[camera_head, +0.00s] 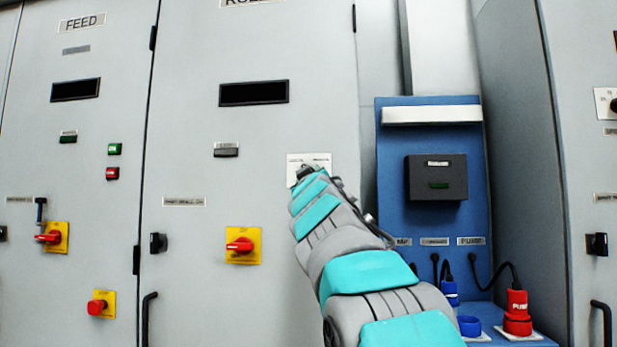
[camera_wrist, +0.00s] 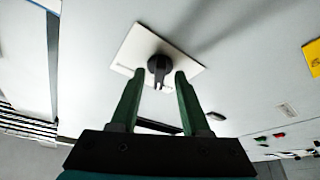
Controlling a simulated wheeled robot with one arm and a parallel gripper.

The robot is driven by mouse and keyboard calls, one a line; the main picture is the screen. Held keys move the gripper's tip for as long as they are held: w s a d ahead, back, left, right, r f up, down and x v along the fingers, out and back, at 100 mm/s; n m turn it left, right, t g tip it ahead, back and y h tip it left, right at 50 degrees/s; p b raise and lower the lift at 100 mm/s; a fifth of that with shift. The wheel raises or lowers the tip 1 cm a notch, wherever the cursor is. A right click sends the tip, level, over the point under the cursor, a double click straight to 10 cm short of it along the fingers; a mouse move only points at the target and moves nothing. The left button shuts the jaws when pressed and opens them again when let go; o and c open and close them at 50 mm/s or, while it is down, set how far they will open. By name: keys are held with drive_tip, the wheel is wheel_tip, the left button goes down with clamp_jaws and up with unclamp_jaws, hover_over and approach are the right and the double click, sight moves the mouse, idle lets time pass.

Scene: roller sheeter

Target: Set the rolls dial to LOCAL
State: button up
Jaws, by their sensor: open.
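The rolls dial is a black knob on a white plate on the rolls cabinet door. In the wrist view the knob (camera_wrist: 158,66) sits in the middle of its plate (camera_wrist: 185,62). My gripper (camera_wrist: 157,75) is open, with one green finger on each side of the knob's lower part. I cannot tell whether the fingers touch it. In the head view the plate (camera_head: 322,160) shows behind the end of my arm, and my gripper (camera_head: 305,173) is in front of it. The knob and most of the plate's markings are hidden there; its position label cannot be read.
The rolls door (camera_head: 200,280) also carries a red-on-yellow switch (camera_head: 242,246), a dark display (camera_head: 254,92) and a black handle (camera_head: 149,318). To the right stands a blue panel (camera_head: 390,135) with red and blue plugs below. The feed cabinet (camera_head: 70,150) is at left.

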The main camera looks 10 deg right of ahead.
drive_tip(key=b+v, duration=0.3)
drive_tip(key=v, duration=0.4)
drive_tip(key=shift+s+f, duration=0.2)
drive_tip(key=shift+s, duration=0.15)
idle(0.5)
drive_tip(key=shift+f, duration=0.1)
